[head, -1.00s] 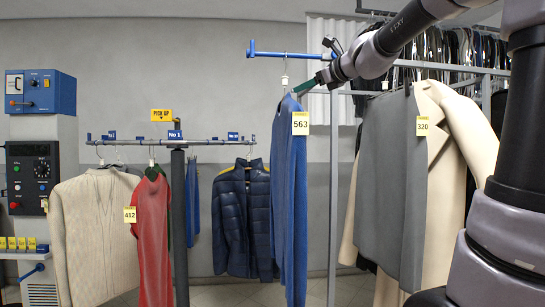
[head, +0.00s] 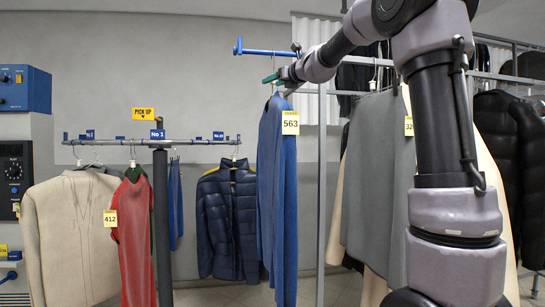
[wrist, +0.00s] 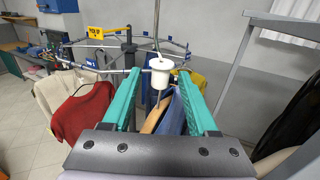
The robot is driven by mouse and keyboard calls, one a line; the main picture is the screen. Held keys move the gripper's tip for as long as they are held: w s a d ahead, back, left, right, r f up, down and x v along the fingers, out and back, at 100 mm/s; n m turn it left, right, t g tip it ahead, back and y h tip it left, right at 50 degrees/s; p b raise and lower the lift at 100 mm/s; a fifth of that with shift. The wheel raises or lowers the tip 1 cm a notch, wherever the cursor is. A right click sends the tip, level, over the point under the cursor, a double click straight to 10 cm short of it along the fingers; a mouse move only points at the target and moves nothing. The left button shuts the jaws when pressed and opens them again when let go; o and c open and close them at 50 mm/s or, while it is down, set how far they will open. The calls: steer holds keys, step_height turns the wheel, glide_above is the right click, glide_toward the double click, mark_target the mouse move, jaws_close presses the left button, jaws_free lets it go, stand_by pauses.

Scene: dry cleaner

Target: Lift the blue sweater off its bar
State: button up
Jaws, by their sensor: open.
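The blue sweater (head: 275,200) with yellow tag 563 hangs below a blue bar (head: 268,51) in the head view. In the wrist view a bit of the sweater (wrist: 172,116) and its wooden hanger (wrist: 155,117) show between the fingers. A white spool-like piece (wrist: 160,68) sits on the hanger's stem. My gripper (head: 272,80) is at the hanger top, just under the bar. Its green fingers stand apart, one on each side of the hanger stem, in the wrist view (wrist: 163,90). Whether the fingers touch the white piece cannot be told.
A pick-up rail (head: 200,141) at left carries a cream garment (head: 72,230), a red garment (head: 135,240) and a navy puffer jacket (head: 228,225). Grey (head: 375,180) and cream coats hang at right behind my arm. A grey upright post (head: 321,200) stands right of the sweater.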

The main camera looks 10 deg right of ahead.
steer(key=shift+w+a, duration=0.25)
steer(key=shift+w, duration=0.4)
jaws_close()
stand_by(0.9)
